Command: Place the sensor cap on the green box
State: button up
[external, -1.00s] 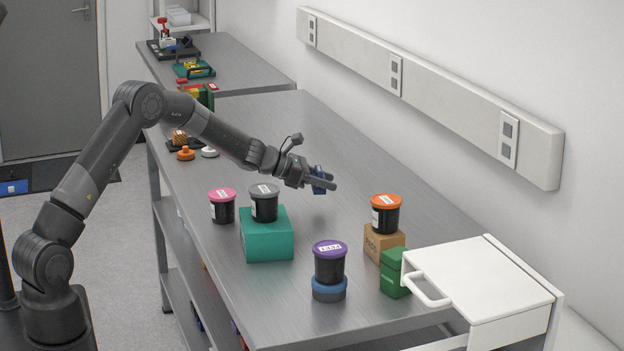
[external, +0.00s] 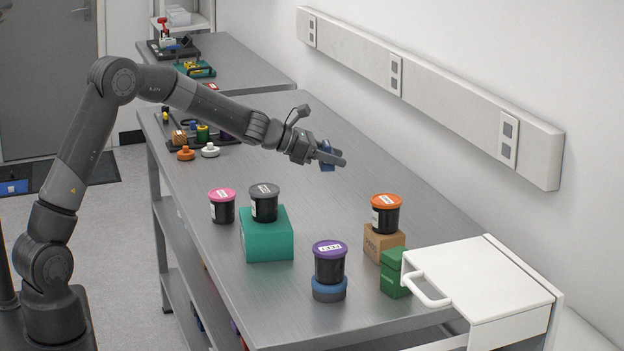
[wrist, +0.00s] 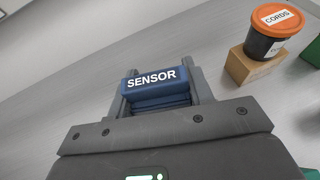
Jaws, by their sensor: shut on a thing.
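The sensor cap is a blue block (wrist: 158,87) with a white SENSOR label. It sits between the two fingers of my gripper (external: 335,158), which is shut on it and holds it above the bench. In the external view the fingers partly hide the blue cap (external: 325,149). The green box (external: 395,273) stands at the near right of the bench, beside a brown box and the white drawer unit. Its edge also shows at the right of the wrist view (wrist: 313,53). My gripper is well apart from it, farther back along the bench.
An orange-lidded CORDS jar (external: 386,216) stands on the brown box (external: 383,245). A grey-lidded jar (external: 264,205) stands on a teal box (external: 267,240), beside a pink-lidded jar (external: 221,207). A purple-lidded jar (external: 329,265) is near the front. The white drawer unit (external: 480,280) borders the green box.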

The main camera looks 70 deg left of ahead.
notch_tip(320, 180, up, 11)
jog(key=shift+f, duration=0.1)
jog(key=s+d+m+g+h, duration=0.2)
jog(key=s+d+m+h, duration=0.1)
jog(key=d, duration=1.9)
jog(key=s+d+m+g+h, duration=0.2)
jog(key=s+d+m+h, duration=0.1)
jog(key=d, duration=2)
send_over(398, 272)
jog(key=w+a, duration=0.2)
jog(key=w, duration=0.1)
jog(key=f, duration=1.2)
jog(key=shift+s+a+f, duration=0.1)
jog(key=shift+s+f, duration=0.05)
jog(key=shift+s, duration=0.05)
jog(key=shift+f+h, duration=0.3)
jog(key=shift+f, duration=1.7)
